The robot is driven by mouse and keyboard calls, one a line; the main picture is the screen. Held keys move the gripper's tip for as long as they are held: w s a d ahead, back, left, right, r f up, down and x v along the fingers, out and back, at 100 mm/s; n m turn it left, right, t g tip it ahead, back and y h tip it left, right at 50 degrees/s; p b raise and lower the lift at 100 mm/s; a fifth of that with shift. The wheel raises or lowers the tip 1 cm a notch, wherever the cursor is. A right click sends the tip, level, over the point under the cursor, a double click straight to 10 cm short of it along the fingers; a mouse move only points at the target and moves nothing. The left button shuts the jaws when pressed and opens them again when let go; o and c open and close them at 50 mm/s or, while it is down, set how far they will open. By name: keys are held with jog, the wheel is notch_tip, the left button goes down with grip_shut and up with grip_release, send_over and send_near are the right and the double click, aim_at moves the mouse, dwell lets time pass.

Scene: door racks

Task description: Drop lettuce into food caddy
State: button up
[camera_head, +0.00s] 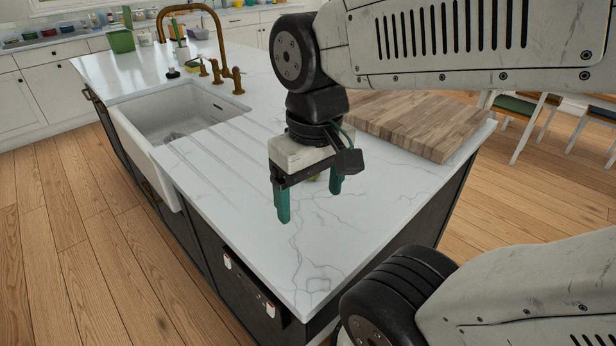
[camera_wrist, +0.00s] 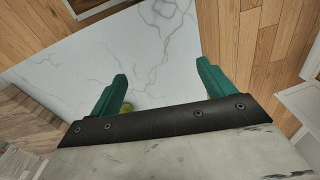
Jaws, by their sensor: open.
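My gripper (camera_head: 310,200) is open above the white marble worktop, with its teal fingers pointing down and apart. In the wrist view the gripper (camera_wrist: 161,72) shows only worktop between its fingertips. A small yellow-green thing, perhaps the lettuce (camera_wrist: 128,107), shows beside the left finger there, mostly hidden by the finger and gripper body. A bit of it, perhaps the lettuce (camera_head: 315,177), also shows behind the gripper in the head view. A green box, perhaps the food caddy (camera_head: 121,41), stands at the far left end of the worktop, beyond the sink.
A white sink (camera_head: 185,118) with a brass tap (camera_head: 195,20) is set into the worktop at left. A wooden board (camera_head: 415,122) lies behind the gripper at right. The worktop front corner (camera_head: 310,290) is clear. Chairs stand at far right.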

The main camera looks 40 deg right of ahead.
jog(key=w+d+f+m, duration=0.2)
jog(key=w+d, duration=0.4)
jog(key=w+d+f+m, duration=0.1)
jog(key=w+d+m, duration=0.1)
jog(key=w+d, duration=0.4)
jog(key=w+d+f+m, duration=0.2)
jog(key=w+d+m, duration=0.1)
jog(key=w+d, duration=0.3)
jog(key=shift+w+f+g, duration=0.35)
jog(key=shift+w+g, duration=0.05)
jog(key=shift+w, duration=0.6)
jog(key=f, duration=0.7)
jog(key=shift+s+a+f, duration=0.1)
jog(key=shift+s+f, duration=0.15)
jog(key=c, duration=1.1)
jog(key=shift+r, duration=0.15)
